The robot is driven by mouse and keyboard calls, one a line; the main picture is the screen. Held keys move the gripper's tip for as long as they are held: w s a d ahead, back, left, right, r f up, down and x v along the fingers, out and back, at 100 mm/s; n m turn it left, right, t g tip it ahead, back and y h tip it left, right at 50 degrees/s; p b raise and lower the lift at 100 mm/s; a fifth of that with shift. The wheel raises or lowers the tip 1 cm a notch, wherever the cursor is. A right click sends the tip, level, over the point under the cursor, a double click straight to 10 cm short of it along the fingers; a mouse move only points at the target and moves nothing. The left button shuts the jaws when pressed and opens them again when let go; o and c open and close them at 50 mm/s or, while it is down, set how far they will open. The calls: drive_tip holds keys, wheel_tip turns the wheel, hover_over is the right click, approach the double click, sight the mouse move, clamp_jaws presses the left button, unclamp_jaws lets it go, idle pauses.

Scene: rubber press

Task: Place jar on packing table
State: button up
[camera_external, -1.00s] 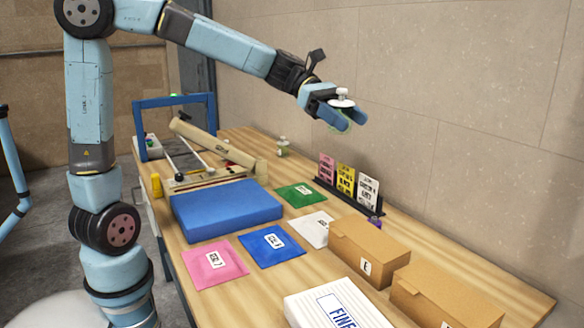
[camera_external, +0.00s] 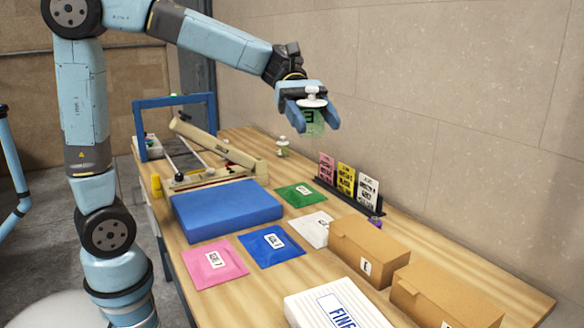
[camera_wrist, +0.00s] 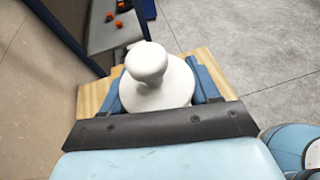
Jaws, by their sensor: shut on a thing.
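The jar (camera_external: 314,122) is greenish and see-through with a dark mark and a white knobbed lid. My gripper (camera_external: 312,113) is shut on it and holds it in the air above the far part of the packing table (camera_external: 297,272), near the wall. The jar looks about upright. In the wrist view the white lid and knob (camera_wrist: 150,75) fill the space between my blue fingers and hide the jar's body.
A small jar (camera_external: 282,147) stands at the table's back. A card rack (camera_external: 347,190), a green packet (camera_external: 295,195), a blue slab (camera_external: 225,208), several flat packets and cardboard boxes (camera_external: 368,250) cover much of the table. A roller device (camera_external: 210,155) stands at the far left.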

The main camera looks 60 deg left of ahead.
sight(311, 280)
wheel_tip(311, 280, down, 34)
drive_tip(key=shift+w+r, duration=0.1)
drive_tip(key=shift+r, duration=0.1)
idle(0.6)
drive_tip(key=shift+f, duration=0.55)
idle(0.5)
drive_tip(key=o, duration=1.2)
drive_tip(key=v, duration=1.4)
